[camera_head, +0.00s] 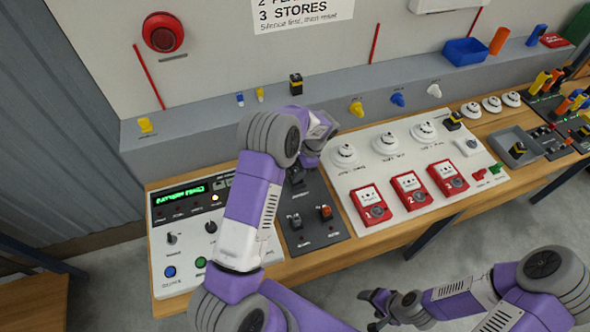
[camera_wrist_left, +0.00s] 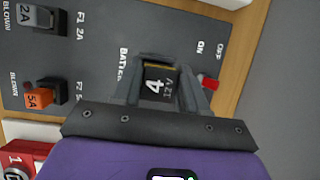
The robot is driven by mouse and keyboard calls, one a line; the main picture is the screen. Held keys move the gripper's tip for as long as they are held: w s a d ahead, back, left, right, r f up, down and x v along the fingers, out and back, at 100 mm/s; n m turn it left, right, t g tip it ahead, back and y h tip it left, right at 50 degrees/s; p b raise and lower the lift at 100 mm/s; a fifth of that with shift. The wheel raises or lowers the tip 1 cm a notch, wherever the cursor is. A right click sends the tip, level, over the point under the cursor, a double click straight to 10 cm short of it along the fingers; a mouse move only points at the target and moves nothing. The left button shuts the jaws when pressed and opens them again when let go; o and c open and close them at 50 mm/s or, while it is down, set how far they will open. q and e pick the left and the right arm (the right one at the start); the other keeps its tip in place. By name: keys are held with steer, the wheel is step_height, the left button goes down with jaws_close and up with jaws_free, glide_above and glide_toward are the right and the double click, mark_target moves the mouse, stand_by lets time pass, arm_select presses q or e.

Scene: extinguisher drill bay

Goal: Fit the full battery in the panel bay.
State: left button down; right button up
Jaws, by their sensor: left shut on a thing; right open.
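My left gripper (camera_head: 305,172) is over the far part of the dark fuse and battery panel (camera_head: 318,232). In the left wrist view the gripper (camera_wrist_left: 163,72) is shut on a black battery (camera_wrist_left: 157,84) with a yellow stripe, marked 4 and 12V. The battery is beside the panel's BATTERY lettering; the fingers hide the bay, so I cannot tell how deep it sits. In the head view my arm mostly hides this battery. My right gripper (camera_head: 371,309) is open and empty, low in front of the bench.
Grey fuse (camera_wrist_left: 38,17), orange fuse (camera_wrist_left: 40,98) and red switch (camera_wrist_left: 210,83) are near the gripper. Other black-and-yellow blocks stand on the ledge (camera_head: 296,84), white board (camera_head: 453,121) and in the grey tray (camera_head: 517,150). The control box (camera_head: 180,250) is left.

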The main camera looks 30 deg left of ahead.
arm_select(q)
steer(key=shift+f+b, duration=0.35)
steer(key=shift+f, duration=0.2)
steer(key=shift+c, duration=1)
jaws_free()
steer(key=shift+r, duration=0.1)
steer(key=shift+r+p, duration=2.4)
steer(key=shift+r, duration=1.05)
